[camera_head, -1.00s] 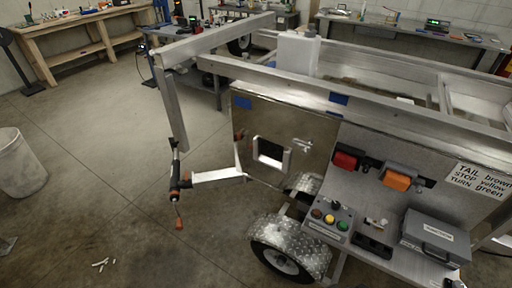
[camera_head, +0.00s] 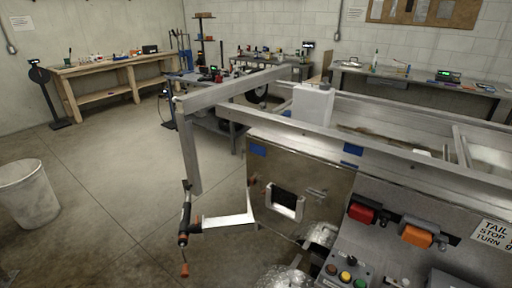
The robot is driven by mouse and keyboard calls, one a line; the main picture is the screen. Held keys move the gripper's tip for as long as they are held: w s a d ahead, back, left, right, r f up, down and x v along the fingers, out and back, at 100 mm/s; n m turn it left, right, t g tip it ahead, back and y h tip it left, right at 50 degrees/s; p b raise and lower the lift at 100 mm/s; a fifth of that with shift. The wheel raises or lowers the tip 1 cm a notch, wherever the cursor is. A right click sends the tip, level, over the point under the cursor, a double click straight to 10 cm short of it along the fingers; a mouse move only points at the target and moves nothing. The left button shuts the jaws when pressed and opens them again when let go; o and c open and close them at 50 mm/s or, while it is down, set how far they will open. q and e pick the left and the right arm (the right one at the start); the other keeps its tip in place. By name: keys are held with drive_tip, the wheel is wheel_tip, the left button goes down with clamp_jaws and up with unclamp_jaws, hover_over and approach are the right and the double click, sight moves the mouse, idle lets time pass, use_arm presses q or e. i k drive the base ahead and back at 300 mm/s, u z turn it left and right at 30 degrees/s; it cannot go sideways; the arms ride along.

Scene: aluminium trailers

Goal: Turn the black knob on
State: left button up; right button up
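A small grey control box (camera_head: 337,259) sits at the bottom edge of the head view, on the trailer's side shelf. It carries a black knob (camera_head: 351,260) near its top, with a dark red button (camera_head: 331,269), a yellow button (camera_head: 345,276) and a green button (camera_head: 360,284) in a row below it. The knob is too small to tell its turned position. The lower part of the box is cut off by the frame. Neither of my grippers is in view.
A red lamp (camera_head: 362,212) and an orange lamp (camera_head: 416,236) stick out from the panel right of the box. An aluminium trailer frame (camera_head: 205,95) extends behind. A grey bin (camera_head: 27,194) stands at left. Workbenches line the walls. The floor at left is mostly clear.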

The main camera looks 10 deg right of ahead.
sight(351, 261)
drive_tip(key=z, duration=1.6)
